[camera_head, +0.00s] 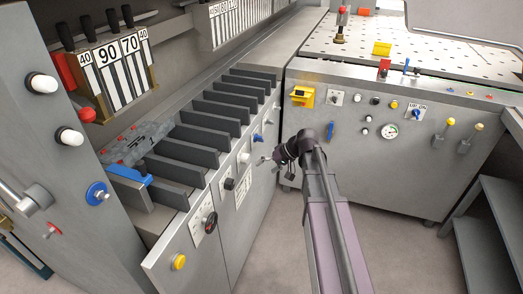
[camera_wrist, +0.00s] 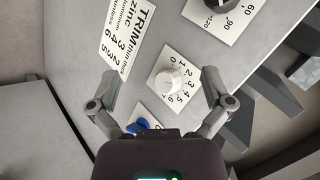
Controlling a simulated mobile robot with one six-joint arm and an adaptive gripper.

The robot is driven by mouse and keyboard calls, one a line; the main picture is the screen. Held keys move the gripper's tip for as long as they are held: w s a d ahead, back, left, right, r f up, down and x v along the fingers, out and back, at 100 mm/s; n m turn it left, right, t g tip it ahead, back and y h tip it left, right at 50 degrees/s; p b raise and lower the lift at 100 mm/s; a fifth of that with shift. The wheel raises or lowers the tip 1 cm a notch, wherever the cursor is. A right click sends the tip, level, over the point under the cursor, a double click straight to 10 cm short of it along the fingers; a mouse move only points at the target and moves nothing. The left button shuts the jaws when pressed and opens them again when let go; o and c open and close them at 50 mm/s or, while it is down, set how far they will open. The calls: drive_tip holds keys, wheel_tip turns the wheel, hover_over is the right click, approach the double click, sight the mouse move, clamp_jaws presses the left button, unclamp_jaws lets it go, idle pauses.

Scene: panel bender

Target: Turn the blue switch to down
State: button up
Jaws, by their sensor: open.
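A small blue switch (camera_head: 257,138) sits on the front panel of the grey machine, right of a white dial knob (camera_head: 245,158). In the wrist view the blue switch (camera_wrist: 140,126) shows low, left of centre, on a white plate partly hidden by my gripper body. My gripper (camera_head: 265,160) is close to the panel front, near the white knob and the blue switch. In the wrist view my gripper (camera_wrist: 160,84) is open and empty, its fingers spread either side of the white numbered knob (camera_wrist: 170,80). I cannot tell whether the fingers touch the panel.
A TRIM label plate (camera_wrist: 125,38) and a black dial (camera_wrist: 217,20) are on the same panel. Dark upright slats (camera_head: 205,125) line its top. Other blue controls include a round knob (camera_head: 97,194) and a lever (camera_head: 330,130). The floor (camera_head: 275,235) is clear.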

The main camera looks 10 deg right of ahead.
drive_tip(key=w+d+f+t+y+b, duration=0.35)
drive_tip(key=w+d+b, duration=0.25)
drive_tip(key=w+b, duration=0.3)
drive_tip(key=t+y+b, duration=0.3)
drive_tip(key=b, duration=0.4)
approach(263, 140)
drive_tip(key=v, duration=0.3)
drive_tip(key=shift+s+f+m, duration=0.15)
drive_tip(key=shift+m, duration=0.15)
drive_tip(key=shift+a, duration=0.1)
drive_tip(key=x, duration=1.3)
drive_tip(key=shift+w+a+r, duration=0.2)
drive_tip(key=shift+w+a, duration=0.05)
drive_tip(key=shift+a, duration=0.1)
drive_tip(key=shift+c, duration=0.2)
drive_tip(key=c, duration=1.1)
